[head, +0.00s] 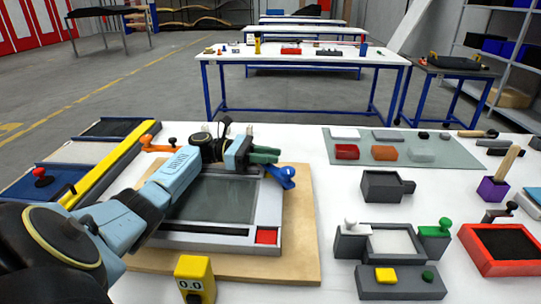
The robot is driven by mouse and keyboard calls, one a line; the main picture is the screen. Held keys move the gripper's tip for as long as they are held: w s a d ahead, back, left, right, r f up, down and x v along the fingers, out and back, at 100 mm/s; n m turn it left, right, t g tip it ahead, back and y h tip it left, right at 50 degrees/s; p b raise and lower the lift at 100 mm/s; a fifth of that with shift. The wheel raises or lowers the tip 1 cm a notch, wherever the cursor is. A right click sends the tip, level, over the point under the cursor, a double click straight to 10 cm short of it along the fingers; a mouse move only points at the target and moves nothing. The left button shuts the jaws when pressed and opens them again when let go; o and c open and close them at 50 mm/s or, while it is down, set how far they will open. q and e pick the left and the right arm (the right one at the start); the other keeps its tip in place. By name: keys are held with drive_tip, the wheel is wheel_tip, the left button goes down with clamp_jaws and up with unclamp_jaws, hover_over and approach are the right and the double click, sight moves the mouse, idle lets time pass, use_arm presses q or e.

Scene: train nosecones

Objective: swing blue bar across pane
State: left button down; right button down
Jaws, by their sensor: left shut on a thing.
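The grey-framed pane (215,200) lies on a wooden board (300,235) at the front left of the white table. A blue piece with a rounded knob, the visible end of the blue bar (284,176), shows at the frame's far right corner. The rest of the bar is hidden or cannot be made out. My left gripper (268,155) reaches over the pane's far edge, its dark green fingers shut at the blue bar's end. The exact contact is too small to see. My left arm covers the pane's left part. My right gripper is not in view.
An orange handle (158,146) stands behind the frame at left. A red block (267,236) sits in the frame's near right corner. A yellow gauge (194,278) stands in front. Grey fixtures (388,186) and a red tray (500,250) stand to the right.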

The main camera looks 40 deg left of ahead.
use_arm(q)
drive_tip(key=c, duration=1.3)
unclamp_jaws()
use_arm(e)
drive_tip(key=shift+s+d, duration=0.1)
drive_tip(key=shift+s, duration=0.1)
use_arm(q)
drive_tip(key=shift+o, duration=0.2)
drive_tip(key=shift+r, duration=0.4)
wheel_tip(320, 180, up, 5)
drive_tip(key=shift+f+p, duration=0.15)
drive_tip(key=shift+p, duration=0.7)
wheel_tip(320, 180, up, 4)
drive_tip(key=shift+f+p, duration=0.15)
drive_tip(key=shift+p, duration=0.2)
drive_tip(key=shift+r, duration=0.4)
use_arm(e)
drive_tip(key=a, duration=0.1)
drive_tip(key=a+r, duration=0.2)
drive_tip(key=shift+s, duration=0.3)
use_arm(q)
drive_tip(key=shift+c, duration=0.4)
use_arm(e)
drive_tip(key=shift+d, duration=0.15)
